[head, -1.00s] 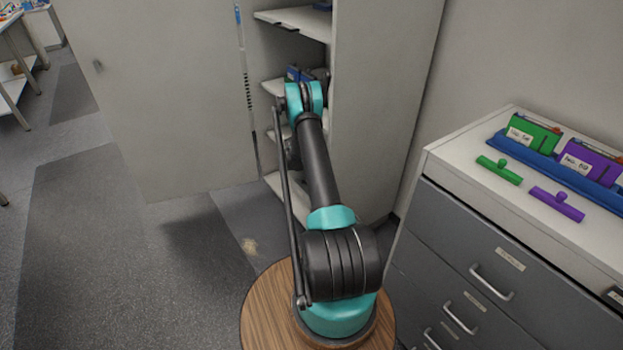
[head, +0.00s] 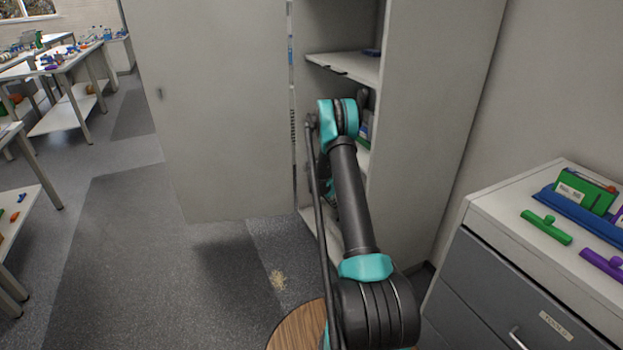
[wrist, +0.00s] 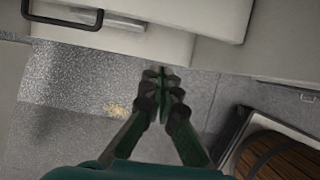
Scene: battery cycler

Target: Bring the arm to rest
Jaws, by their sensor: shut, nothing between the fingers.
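My arm stands on my base and reaches up and forward in the head view, its teal elbow (head: 340,118) in front of the open cabinet. My gripper (wrist: 161,80) shows in the wrist view with its dark green fingers closed together and nothing between them. It points down over the grey floor, close to the front of a pale unit. In the head view the gripper is hidden behind the arm.
The open cabinet (head: 427,120) has shelves (head: 345,66) close behind my arm. A drawer unit (head: 490,275) stands at right, with a green T-shaped piece (head: 546,227) and a purple one (head: 606,265) on top. Worktables (head: 60,72) stand far left. The floor (head: 130,260) at left is clear.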

